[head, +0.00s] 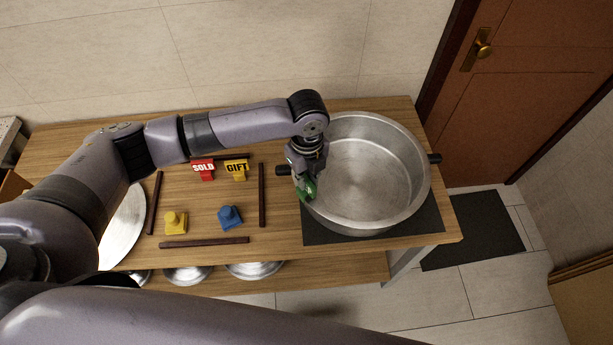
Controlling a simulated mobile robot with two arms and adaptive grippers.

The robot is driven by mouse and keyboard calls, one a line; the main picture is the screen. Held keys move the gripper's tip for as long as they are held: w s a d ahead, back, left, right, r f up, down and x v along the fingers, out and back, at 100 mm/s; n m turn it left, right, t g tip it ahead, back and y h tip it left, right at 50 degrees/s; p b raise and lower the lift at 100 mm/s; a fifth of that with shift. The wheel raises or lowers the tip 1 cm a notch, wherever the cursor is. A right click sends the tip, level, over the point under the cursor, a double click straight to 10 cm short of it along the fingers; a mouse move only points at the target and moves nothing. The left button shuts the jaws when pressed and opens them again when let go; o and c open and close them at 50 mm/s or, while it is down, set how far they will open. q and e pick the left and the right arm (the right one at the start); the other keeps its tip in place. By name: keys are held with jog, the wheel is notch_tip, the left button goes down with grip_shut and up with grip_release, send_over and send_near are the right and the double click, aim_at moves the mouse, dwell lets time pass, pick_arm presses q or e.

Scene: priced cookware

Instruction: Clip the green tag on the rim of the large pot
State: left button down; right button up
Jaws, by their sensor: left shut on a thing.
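The large pot (372,172) is a wide silver metal pot with dark side handles. It stands on a black mat at the right end of the wooden table. My left gripper (306,188) is at the pot's left rim, pointing down, and is shut on the green tag (305,190). The tag overlaps the left rim in the head view. I cannot tell whether it grips the rim or is only beside it. The gripper hides part of the tag and rim. My right gripper is not in view.
Dark strips frame a table area holding a red SOLD tag (203,169), a yellow GIFT tag (237,168), a yellow clip (176,222) and a blue clip (230,217). Metal lids (255,269) lie on the lower shelf. A black floor mat (472,229) lies near the brown door (540,85).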

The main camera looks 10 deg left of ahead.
pick_arm(q)
jog(key=shift+f, duration=0.3)
jog(key=shift+r+p, duration=0.45)
jog(key=shift+p, duration=0.2)
jog(key=shift+a, duration=0.1)
jog(key=shift+w+a+r+n+b, duration=0.1)
jog(key=shift+a+r+n+b, duration=0.1)
jog(key=shift+n+b, duration=0.35)
jog(key=shift+w+a+r+n+b, duration=0.15)
jog(key=shift+n+b, duration=0.2)
jog(key=shift+n, duration=0.3)
jog(key=s+a+r+n+b, duration=0.3)
jog(key=n+b, duration=0.3)
jog(key=n, duration=0.6)
jog(key=s+a+r+n+b, duration=0.3)
jog(key=a+r+n+b, duration=0.2)
jog(key=n, duration=0.7)
jog(key=shift+s+a+b, duration=0.15)
jog(key=shift+s+b, duration=0.05)
jog(key=shift+b, duration=0.2)
